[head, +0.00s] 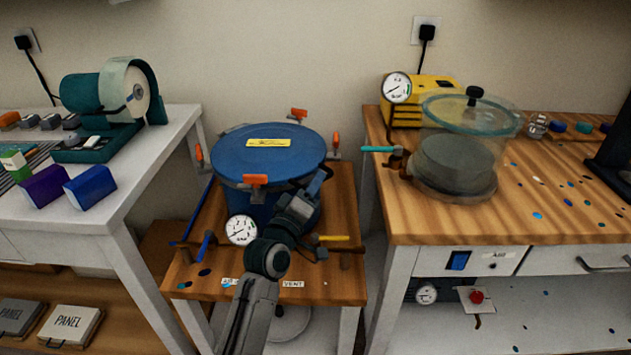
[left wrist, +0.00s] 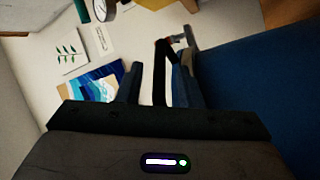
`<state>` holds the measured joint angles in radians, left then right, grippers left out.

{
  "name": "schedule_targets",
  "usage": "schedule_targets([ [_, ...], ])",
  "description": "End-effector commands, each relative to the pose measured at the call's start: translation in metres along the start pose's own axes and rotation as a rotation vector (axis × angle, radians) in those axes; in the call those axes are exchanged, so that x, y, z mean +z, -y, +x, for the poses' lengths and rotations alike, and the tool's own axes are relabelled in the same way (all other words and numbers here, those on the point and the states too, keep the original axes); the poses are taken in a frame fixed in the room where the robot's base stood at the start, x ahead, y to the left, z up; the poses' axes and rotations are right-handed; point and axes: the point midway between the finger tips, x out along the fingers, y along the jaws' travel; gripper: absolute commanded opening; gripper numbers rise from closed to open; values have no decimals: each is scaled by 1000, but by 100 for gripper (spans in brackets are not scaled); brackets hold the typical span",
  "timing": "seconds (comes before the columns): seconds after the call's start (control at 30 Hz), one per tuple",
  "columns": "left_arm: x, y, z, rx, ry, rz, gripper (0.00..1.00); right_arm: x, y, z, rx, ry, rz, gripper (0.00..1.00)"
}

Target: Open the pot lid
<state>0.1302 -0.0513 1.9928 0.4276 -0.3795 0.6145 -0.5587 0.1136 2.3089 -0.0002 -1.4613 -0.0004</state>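The blue pot (head: 262,207) stands on a low wooden stand, its round blue lid (head: 290,151) seated on top with a yellow label. Orange-handled clamps sit around the rim: front (head: 254,180), back (head: 299,114), left (head: 198,152) and right (head: 336,141). My left gripper (head: 321,181) is at the pot's front right, just beside the rim. In the left wrist view its two fingers (left wrist: 158,86) are apart, with a dark bar (left wrist: 160,72) between them. A grey clamp-like bracket (left wrist: 187,50) is just beyond, against the blue pot (left wrist: 265,85). Contact is unclear. My right gripper is out of view.
A gauge (head: 241,230) and a yellow-handled valve (head: 333,238) are low on the pot's front. A clear chamber (head: 458,145) stands on the right wooden bench (head: 490,220). The left white bench (head: 130,185) holds a green grinder (head: 113,95).

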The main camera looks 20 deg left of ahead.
Motion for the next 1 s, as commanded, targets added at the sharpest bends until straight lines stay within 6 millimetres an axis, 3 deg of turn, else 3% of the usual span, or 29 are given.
schedule_targets([
  [0.13, 0, 0, 11, 0, 0, 1, 33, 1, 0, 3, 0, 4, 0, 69],
  [0.43, 0, 0, 13, -1, 0, 1, 33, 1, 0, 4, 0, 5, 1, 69],
  [0.6, 0, 0, 13, -1, 0, 1, 0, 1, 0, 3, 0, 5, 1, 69],
  [1.0, -1, -2, 14, -3, 0, -1, 0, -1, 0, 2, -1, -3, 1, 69],
])
